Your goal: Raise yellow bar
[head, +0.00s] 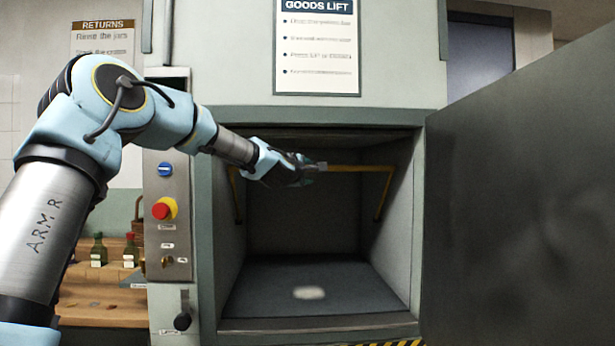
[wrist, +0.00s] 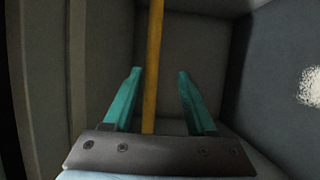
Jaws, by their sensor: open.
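The yellow bar (head: 358,168) runs across the upper part of the open goods lift, with arms that slant down along both side walls. My gripper (head: 310,168) is inside the lift opening at the bar's height and hides part of it. In the wrist view the bar (wrist: 153,60) passes upright through the picture, between the two teal fingers of my gripper (wrist: 158,75), nearer the left finger. The fingers are apart and neither is seen to touch the bar.
The lift floor (head: 260,290) is bare apart from a pale patch. The lift's door (head: 520,190) stands open at right. A control panel (head: 167,210) with a red button is on the left. Small bottles (head: 98,250) stand on a wooden shelf at lower left.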

